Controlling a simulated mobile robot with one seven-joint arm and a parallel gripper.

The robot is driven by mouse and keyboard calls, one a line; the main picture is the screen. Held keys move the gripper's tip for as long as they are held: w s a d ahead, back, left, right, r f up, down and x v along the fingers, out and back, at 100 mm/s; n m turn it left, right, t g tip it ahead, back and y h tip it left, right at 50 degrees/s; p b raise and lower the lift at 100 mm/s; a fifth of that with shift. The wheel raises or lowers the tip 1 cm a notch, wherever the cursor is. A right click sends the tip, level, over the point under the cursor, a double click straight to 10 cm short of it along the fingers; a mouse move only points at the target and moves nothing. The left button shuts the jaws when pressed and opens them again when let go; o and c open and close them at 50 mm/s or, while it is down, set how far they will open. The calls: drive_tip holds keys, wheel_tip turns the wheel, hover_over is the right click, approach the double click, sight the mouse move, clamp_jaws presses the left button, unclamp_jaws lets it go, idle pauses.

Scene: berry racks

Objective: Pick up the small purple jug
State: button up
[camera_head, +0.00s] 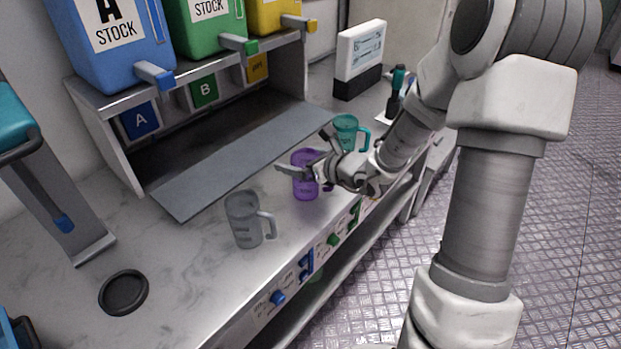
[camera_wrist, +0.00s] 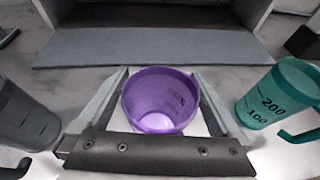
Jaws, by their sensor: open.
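The small purple jug (camera_head: 305,187) stands on the marble counter between a grey jug and a teal jug. It also shows in the middle of the wrist view (camera_wrist: 160,100), seen from above and in front, and looks empty. My gripper (camera_head: 306,157) is open at the purple jug, with one finger on each side of it in the wrist view. I cannot tell whether the fingers touch its wall. In the head view, my gripper covers part of the jug's upper body.
The grey jug (camera_head: 243,222) stands to the left and the teal jug (camera_head: 346,134) to the right, both close by. Behind is a dispenser rack with a grey shelf (camera_head: 240,150). A black round disc (camera_head: 123,292) lies at the front left. A white display box (camera_head: 360,52) stands farther back.

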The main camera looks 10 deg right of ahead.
drive_tip(key=c, duration=1.2)
drive_tip(key=shift+o, duration=0.2)
drive_tip(key=shift+r, duration=0.15)
